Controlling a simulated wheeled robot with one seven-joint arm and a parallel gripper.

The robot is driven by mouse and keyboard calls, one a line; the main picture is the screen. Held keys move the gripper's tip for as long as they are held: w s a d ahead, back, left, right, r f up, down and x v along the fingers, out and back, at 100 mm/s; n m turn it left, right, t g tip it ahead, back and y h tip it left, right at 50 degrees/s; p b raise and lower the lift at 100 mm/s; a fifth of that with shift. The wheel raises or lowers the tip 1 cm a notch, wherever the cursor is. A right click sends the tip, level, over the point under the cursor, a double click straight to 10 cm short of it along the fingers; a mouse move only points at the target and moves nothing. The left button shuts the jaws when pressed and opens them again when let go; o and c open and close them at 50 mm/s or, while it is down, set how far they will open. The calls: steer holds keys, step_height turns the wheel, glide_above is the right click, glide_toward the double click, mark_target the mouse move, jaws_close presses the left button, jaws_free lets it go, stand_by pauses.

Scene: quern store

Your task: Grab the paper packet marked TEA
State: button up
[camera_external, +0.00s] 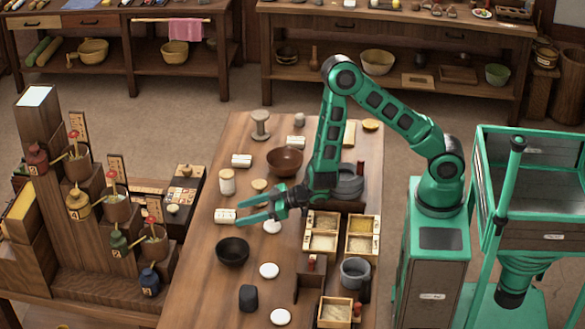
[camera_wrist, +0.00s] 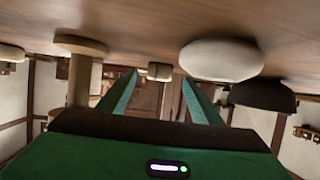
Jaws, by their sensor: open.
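My gripper (camera_external: 239,212) is open and empty, low over the table and pointing left.
A black bowl (camera_external: 232,250) stands near the gripper on the front side. Compartment boxes (camera_external: 323,229) lie right.

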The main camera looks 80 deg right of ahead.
mark_target(225, 217)
steer(key=shift+x, duration=1.25)
steer(key=shift+r, duration=0.15)
steer(key=c, duration=1.1)
steer(key=shift+r, duration=0.1)
steer(key=shift+c, duration=0.2)
